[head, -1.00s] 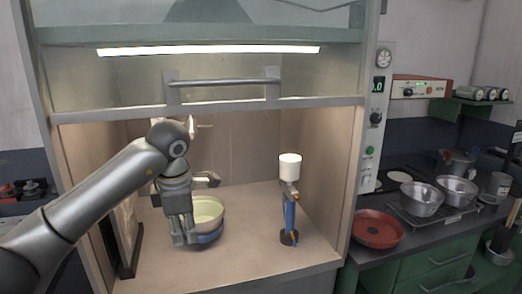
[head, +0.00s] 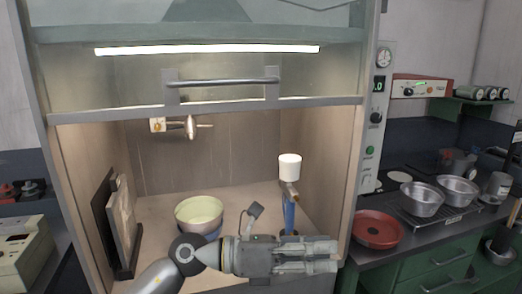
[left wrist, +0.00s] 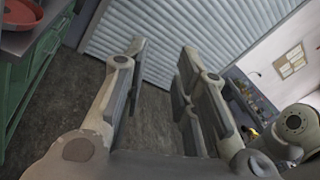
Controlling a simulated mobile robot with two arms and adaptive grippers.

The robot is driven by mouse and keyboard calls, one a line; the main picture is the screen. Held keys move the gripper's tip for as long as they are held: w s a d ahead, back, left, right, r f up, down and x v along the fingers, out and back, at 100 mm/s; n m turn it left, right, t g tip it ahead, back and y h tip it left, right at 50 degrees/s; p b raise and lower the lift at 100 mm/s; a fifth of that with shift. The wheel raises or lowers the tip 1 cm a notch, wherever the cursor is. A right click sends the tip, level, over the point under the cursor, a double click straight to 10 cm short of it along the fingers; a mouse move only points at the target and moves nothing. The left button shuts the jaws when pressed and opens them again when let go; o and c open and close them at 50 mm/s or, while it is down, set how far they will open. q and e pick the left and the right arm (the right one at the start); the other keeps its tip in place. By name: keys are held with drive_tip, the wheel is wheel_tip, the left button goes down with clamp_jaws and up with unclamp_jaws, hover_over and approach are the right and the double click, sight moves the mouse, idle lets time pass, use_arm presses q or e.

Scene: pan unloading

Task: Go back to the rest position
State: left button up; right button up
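My left gripper (head: 332,256) is in front of the fume hood in the head view, pointing right, with nothing in it. In the left wrist view its fingers (left wrist: 160,70) are spread apart with only floor and a ribbed wall panel beyond them. A pale green-lined bowl (head: 199,212) sits on a blue base inside the hood, behind my left arm. My right gripper is not seen in the head view.
A blue stand with a white cup (head: 290,166) is in the hood, partly hidden by my left gripper. A red pan (head: 378,229) and metal pots (head: 422,198) are on the right counter. Framed boards (head: 122,215) lean at the hood's left wall.

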use_arm(q)
wheel_tip(320, 180, up, 4)
drive_tip(key=a+n+t+h, duration=0.2)
drive_tip(key=n+t+h, duration=0.2)
drive_tip(key=n+t, duration=0.15)
drive_tip(key=w+a+f+n+t+y, duration=0.1)
drive_tip(key=w+a+n+t+y, duration=0.2)
drive_tip(key=a+n+t+y, duration=0.55)
drive_tip(key=w+a+f+n+t+y, duration=0.25)
drive_tip(key=a+n+t, duration=0.3)
drive_tip(key=n, duration=0.85)
drive_tip(key=s+a+f+n+g+y, duration=0.1)
drive_tip(key=a+f+n+g+y, duration=0.1)
drive_tip(key=a+f+n+y, duration=0.5)
drive_tip(key=s+a+f+n+g+y, duration=0.15)
drive_tip(key=a+f+n+y, duration=0.35)
drive_tip(key=f, duration=0.5)
drive_tip(key=s+a+f+n+g+h, duration=0.1)
drive_tip(key=s+f+n+g, duration=0.2)
drive_tip(key=s+f+g, duration=0.7)
drive_tip(key=s+a+f+n+g, duration=0.25)
drive_tip(key=s+f, duration=0.55)
drive_tip(key=s, duration=0.7)
wheel_tip(320, 180, down, 28)
drive_tip(key=s+g, duration=0.2)
drive_tip(key=s+a+f+g, duration=0.1)
drive_tip(key=s+a+f, duration=0.1)
drive_tip(key=s+f, duration=1.2)
drive_tip(key=shift+s+f, duration=0.3)
drive_tip(key=shift+s, duration=0.9)
